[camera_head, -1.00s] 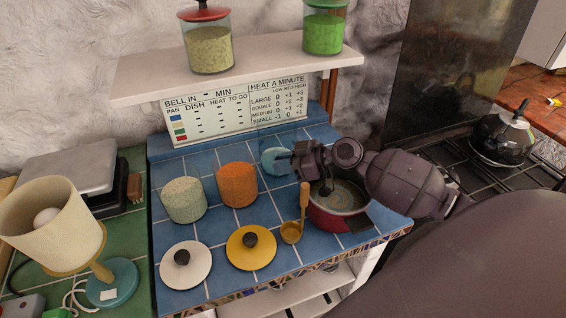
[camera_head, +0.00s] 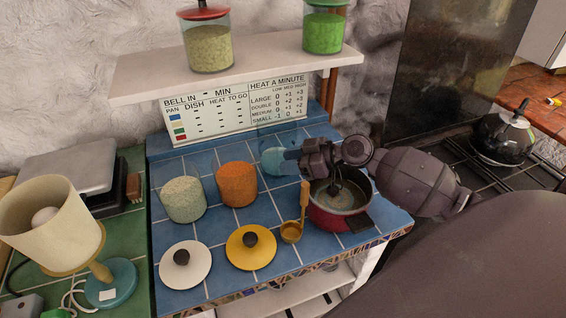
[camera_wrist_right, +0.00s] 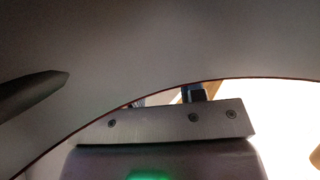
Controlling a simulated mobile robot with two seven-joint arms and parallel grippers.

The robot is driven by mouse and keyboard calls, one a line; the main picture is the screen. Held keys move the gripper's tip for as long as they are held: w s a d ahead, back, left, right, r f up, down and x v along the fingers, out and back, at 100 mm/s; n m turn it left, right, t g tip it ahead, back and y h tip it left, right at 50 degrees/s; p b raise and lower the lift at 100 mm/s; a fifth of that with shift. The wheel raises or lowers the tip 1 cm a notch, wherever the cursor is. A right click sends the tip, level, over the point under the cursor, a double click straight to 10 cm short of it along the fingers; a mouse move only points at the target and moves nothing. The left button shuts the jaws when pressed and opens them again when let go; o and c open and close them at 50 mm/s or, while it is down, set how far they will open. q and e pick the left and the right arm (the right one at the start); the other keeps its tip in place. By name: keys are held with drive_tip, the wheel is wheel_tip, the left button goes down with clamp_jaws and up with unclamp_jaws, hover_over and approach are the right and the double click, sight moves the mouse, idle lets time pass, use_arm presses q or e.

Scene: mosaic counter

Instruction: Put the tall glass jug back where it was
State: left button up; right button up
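The tall glass jug (camera_head: 272,160) is clear with a bluish tint. It stands at the back of the blue tiled counter, below the printed sign, and its outline is faint against the tiles. My right gripper (camera_head: 297,156) reaches in from the right at the jug's right side, over the back of the red pot. Its fingertips are at or very near the glass; I cannot tell whether they touch it, nor how wide they are apart. The right wrist view is mostly filled by grey surfaces and does not show the jug clearly. My left gripper is not in view.
A red pot (camera_head: 327,216) with a wooden-handled ladle (camera_head: 304,200) stands under my right wrist. An orange jar (camera_head: 237,185), a pale jar (camera_head: 184,200), a yellow lid (camera_head: 262,256) and a white lid (camera_head: 196,275) stand to the left. A shelf (camera_head: 140,88) overhangs the back.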

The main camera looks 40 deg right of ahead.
drive_tip(key=shift+b+v, duration=0.4)
drive_tip(key=shift+v, duration=2.3)
